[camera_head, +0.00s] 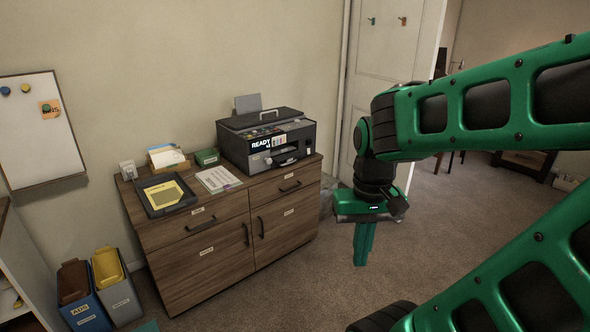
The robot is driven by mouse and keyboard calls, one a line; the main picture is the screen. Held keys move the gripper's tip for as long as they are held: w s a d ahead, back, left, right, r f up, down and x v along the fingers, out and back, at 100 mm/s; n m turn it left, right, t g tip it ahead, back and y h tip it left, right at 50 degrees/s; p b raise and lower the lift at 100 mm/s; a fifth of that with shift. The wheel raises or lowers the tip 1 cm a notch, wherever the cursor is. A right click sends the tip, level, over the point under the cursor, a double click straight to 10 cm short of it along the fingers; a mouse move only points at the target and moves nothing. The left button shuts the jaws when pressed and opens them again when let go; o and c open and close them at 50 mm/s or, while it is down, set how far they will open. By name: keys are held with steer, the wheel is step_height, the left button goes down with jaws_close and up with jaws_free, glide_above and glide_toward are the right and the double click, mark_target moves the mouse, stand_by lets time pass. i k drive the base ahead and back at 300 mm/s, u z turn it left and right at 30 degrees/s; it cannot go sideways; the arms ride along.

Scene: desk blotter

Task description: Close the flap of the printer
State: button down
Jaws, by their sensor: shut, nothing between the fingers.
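The printer (267,139) is dark grey and black and stands on the right part of a wooden cabinet's top. Its front carries a panel reading "READY", and a dark part juts out low on the front, facing the room. At this size I cannot tell how far the flap (285,157) is open. My gripper (364,258) is green, points down, and is shut and empty. It hangs over the carpet to the right of the cabinet, clear of the printer.
The wooden cabinet (207,254) has drawers and doors with dark handles. A black tray (151,204), papers (217,180) and a green box (206,157) lie left of the printer. Bins (84,307) stand at the cabinet's left. Carpet in front is clear.

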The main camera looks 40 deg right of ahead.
mark_target(289, 156)
steer(key=z, duration=0.05)
steer(key=k, duration=0.3)
steer(key=u, duration=0.1)
steer(key=i, duration=1.4)
steer(key=z, duration=0.6)
